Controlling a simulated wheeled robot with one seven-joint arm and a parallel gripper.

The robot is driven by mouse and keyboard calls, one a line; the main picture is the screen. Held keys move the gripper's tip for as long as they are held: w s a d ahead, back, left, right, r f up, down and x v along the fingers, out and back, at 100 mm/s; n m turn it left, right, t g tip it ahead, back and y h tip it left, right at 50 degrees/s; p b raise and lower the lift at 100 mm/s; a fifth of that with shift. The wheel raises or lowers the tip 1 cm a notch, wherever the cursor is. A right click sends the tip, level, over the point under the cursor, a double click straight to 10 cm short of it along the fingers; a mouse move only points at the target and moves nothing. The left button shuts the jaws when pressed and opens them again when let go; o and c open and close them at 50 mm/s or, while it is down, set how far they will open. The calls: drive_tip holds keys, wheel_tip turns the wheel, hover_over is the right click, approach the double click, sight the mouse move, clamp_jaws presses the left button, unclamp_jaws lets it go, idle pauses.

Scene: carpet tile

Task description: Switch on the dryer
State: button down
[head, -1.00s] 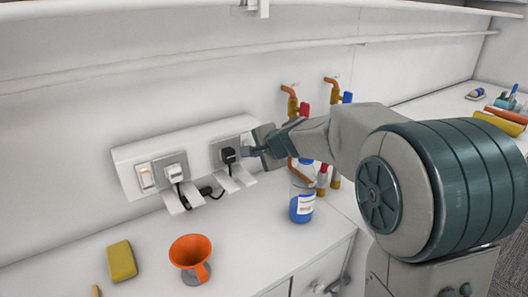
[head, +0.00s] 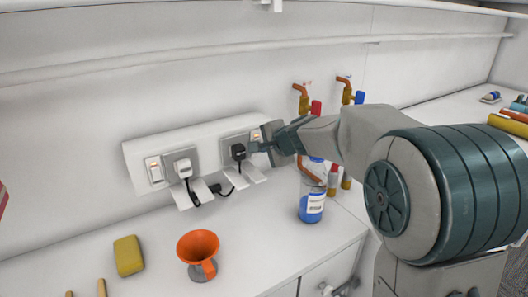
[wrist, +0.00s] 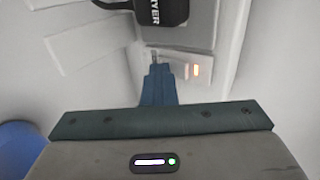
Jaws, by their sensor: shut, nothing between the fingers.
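A white wall socket box (head: 133,153) runs along the back wall above the counter. The black plug (head: 238,152) sits in its right socket; in the wrist view the plug (wrist: 165,8) bears lettering ending in "YER". Beside it is the right switch (head: 256,136), with an orange light; this light also shows on the switch in the wrist view (wrist: 196,70). My gripper (head: 257,147) is shut and empty, its tips at the switch's lower part. In the wrist view the fingertips (wrist: 160,69) cover part of the switch; contact is unclear.
A blue-labelled bottle (head: 311,207) stands below my gripper. An orange funnel (head: 198,246) and yellow sponge (head: 128,255) are on the counter. Taps (head: 303,100) are to the right.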

drive_tip(key=shift+r, duration=0.1)
drive_tip(key=shift+r+p, duration=0.65)
drive_tip(key=shift+r, duration=0.15)
drive_tip(key=shift+d+f, duration=0.1)
drive_tip(key=f+b+v, duration=0.1)
drive_tip(key=v, duration=1.2)
drive_tip(key=shift+s+d, duration=0.25)
drive_tip(key=shift+s, duration=0.25)
drive_tip(key=shift+r, duration=0.1)
